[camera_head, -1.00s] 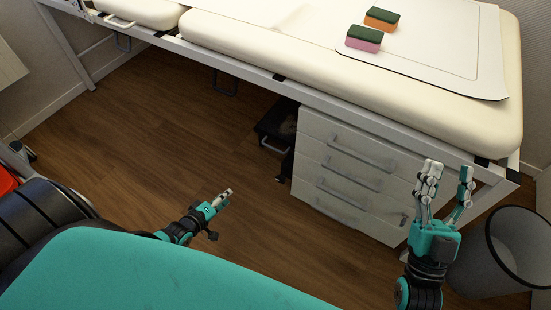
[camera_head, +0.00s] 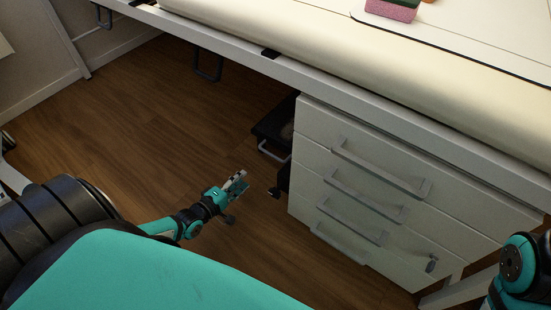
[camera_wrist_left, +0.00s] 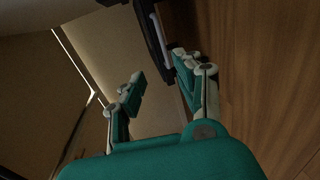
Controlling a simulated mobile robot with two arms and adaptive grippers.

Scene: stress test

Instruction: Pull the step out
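The step (camera_head: 275,122) is dark and low, with a light grey handle bar (camera_head: 271,152) on its front. It stands under the table, left of the drawer unit, which hides part of it. My left gripper (camera_head: 238,181) is in front of the step and apart from the handle. In the left wrist view, my left gripper (camera_wrist_left: 158,70) is open and empty, its two fingers apart. The step's dark edge and handle (camera_wrist_left: 160,24) show beyond the fingertips, nearer the right finger. My right arm is at the right edge of the head view, its gripper out of frame.
A white drawer unit (camera_head: 345,155) with several grey handles stands right of the step. The padded table (camera_head: 330,50) spans above it, with a pink sponge (camera_head: 392,10) on top. The wooden floor (camera_head: 150,110) to the left is clear.

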